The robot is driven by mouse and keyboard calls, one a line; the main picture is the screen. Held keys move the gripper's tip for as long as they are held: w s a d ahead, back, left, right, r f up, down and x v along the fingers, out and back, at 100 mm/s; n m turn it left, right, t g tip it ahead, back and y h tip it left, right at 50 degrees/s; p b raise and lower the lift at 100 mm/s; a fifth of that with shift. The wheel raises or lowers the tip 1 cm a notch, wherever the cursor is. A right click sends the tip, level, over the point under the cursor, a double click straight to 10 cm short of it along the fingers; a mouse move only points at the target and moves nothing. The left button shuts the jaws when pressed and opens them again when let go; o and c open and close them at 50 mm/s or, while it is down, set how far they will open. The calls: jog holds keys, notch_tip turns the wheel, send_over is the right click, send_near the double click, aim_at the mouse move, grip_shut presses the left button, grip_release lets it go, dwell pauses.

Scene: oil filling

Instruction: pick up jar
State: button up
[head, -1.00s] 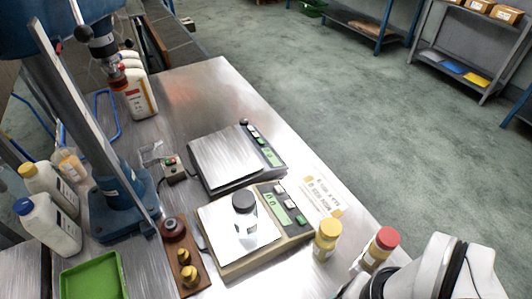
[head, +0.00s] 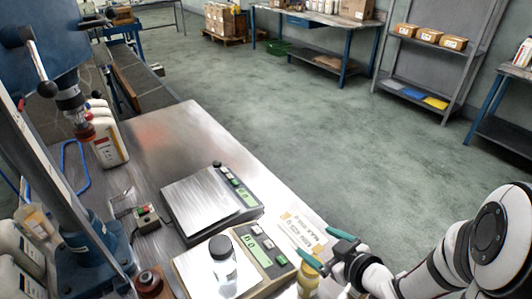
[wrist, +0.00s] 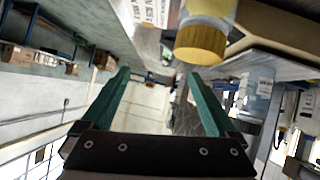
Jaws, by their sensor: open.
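A clear jar with a black lid (head: 223,262) stands upright on the pan of the front scale (head: 196,268). A jar with a yellow lid (head: 308,276) stands at the table's right edge, partly hidden by my gripper. Its yellow lid is large in the wrist view (wrist: 201,42), above and beyond the right fingertip. My gripper (head: 312,240) is open with two teal fingers, pointing left near the yellow-lidded jar. In the wrist view my gripper (wrist: 158,73) holds nothing between its fingers.
A second scale (head: 210,200) stands behind the front one. A printed sheet (head: 300,231) lies at the table edge by my fingertips. A blue drill-press stand (head: 95,255) and white bottles (head: 108,145) are at the left. The far tabletop (head: 165,130) is clear.

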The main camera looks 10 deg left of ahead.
jog(key=s+a+n+g+y, duration=0.1)
jog(key=s+a+n+y, duration=0.1)
jog(key=s+a+y, duration=0.2)
jog(key=n+g+y, duration=0.3)
jog(key=y, duration=0.3)
send_near(228, 257)
jog(key=x, duration=0.9)
jog(key=shift+f, duration=0.1)
jog(key=x, duration=0.3)
jog(key=w+x, duration=0.1)
jog(key=x, duration=0.2)
jog(key=shift+d+r, duration=0.1)
jog(key=shift+r, duration=0.2)
grip_shut()
